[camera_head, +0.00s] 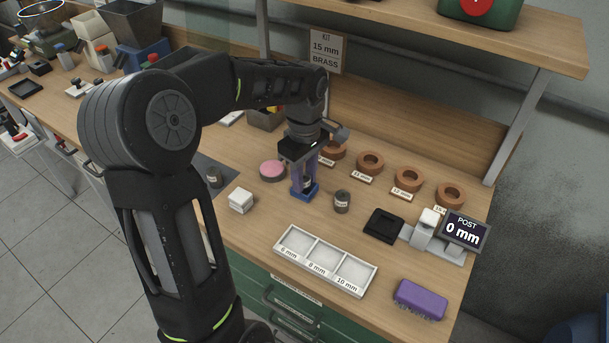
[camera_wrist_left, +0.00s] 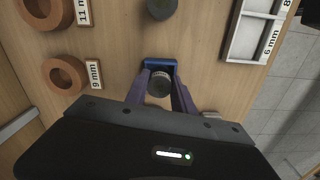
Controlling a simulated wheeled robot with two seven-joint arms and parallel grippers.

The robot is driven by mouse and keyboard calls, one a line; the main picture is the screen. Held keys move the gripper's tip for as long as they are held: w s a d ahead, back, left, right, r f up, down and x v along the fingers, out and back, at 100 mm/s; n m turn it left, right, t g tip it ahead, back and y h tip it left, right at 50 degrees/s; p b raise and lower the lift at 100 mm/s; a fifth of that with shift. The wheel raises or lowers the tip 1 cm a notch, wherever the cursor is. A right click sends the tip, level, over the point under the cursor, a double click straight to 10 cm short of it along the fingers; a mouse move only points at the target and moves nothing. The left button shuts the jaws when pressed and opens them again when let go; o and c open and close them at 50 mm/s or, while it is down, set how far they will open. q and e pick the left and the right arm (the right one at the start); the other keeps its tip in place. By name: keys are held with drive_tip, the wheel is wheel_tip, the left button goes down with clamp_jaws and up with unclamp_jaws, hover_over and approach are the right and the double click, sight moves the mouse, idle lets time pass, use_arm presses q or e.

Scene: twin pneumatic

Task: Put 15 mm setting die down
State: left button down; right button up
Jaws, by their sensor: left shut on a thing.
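My left gripper (camera_head: 305,188) is shut on a small dark grey cylinder, which I take to be the setting die (camera_wrist_left: 159,84). The die is upright between the purple fingers, low over the wooden bench. A blue piece (camera_wrist_left: 160,64) shows at the fingertips, just beyond the die; I cannot tell whether the die rests on it or on the bench. No size marking on the die is readable. Brown rings stand behind labels in a row at the back; the rightmost ring (camera_head: 451,194) has a partly cut label. My right gripper is not in view.
A similar grey cylinder (camera_head: 342,201) stands just right of the gripper, and another (camera_head: 214,177) to the left.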

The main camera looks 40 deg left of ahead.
use_arm(q)
drive_tip(key=shift+f, duration=0.2)
drive_tip(key=shift+s+d+f+b, duration=0.15)
drive_tip(key=shift+s+f+b, duration=0.1)
drive_tip(key=shift+f+b, duration=0.25)
drive_tip(key=c, duration=1.1)
unclamp_jaws()
drive_tip(key=shift+f, duration=0.1)
drive_tip(key=shift+o, duration=0.2)
drive_tip(key=shift+s, duration=0.1)
drive_tip(key=shift+r+p, duration=0.6)
drive_tip(key=shift+r, duration=0.1)
drive_tip(key=shift+w+a+r, duration=0.2)
drive_tip(key=shift+r, duration=0.1)
wheel_tip(320, 180, up, 12)
drive_tip(key=p, duration=0.1)
drive_tip(key=shift+w+f, duration=0.15)
